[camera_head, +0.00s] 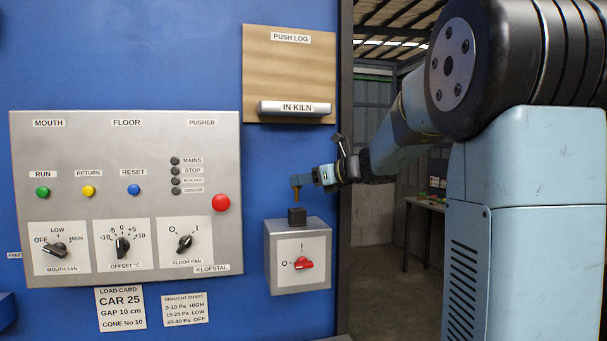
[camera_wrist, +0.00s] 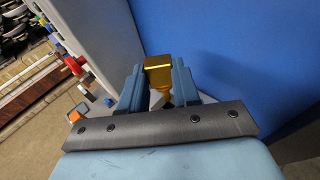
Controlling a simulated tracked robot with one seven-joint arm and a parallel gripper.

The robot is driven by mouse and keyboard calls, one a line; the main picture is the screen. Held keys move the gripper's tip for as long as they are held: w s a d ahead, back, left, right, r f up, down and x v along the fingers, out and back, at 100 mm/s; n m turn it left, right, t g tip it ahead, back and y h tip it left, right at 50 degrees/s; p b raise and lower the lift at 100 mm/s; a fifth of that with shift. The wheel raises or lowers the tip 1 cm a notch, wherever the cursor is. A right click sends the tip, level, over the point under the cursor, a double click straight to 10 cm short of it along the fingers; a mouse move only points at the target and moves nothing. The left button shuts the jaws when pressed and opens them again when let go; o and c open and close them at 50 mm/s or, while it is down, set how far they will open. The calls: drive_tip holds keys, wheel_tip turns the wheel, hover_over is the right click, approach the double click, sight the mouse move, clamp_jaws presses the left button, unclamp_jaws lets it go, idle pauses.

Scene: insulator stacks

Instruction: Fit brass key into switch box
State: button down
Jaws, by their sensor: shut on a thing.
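The brass key (camera_wrist: 158,72) is held between the two fingers of my gripper (camera_wrist: 158,88), with its broad gold head showing in the wrist view. In the head view my gripper (camera_head: 310,179) points left, and the key (camera_head: 296,185) hangs down from its tip. The switch box (camera_head: 272,260) is a grey box on the blue wall, with a red rotary switch (camera_head: 304,264) on its front. A dark block (camera_head: 297,216) stands on its top, and the key is just above it. I cannot tell whether the key's lower end touches the block or is inside it.
A large grey control panel (camera_head: 140,205) with knobs and buttons is left of the switch box. A wooden push log board (camera_head: 289,60) hangs above it. A doorway opens to the right, with a table (camera_head: 428,202) beyond.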

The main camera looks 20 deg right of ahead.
sight(304, 210)
drive_tip(key=shift+f, duration=0.35)
idle(1.7)
drive_tip(key=shift+f, duration=2.3)
drive_tip(key=c, duration=0.7)
unclamp_jaws()
drive_tip(key=shift+c, duration=0.2)
drive_tip(key=shift+s+d, duration=0.1)
drive_tip(key=shift+d, duration=0.05)
drive_tip(key=v, duration=1.3)
drive_tip(key=shift+s+d, duration=0.2)
drive_tip(key=shift+f, duration=0.1)
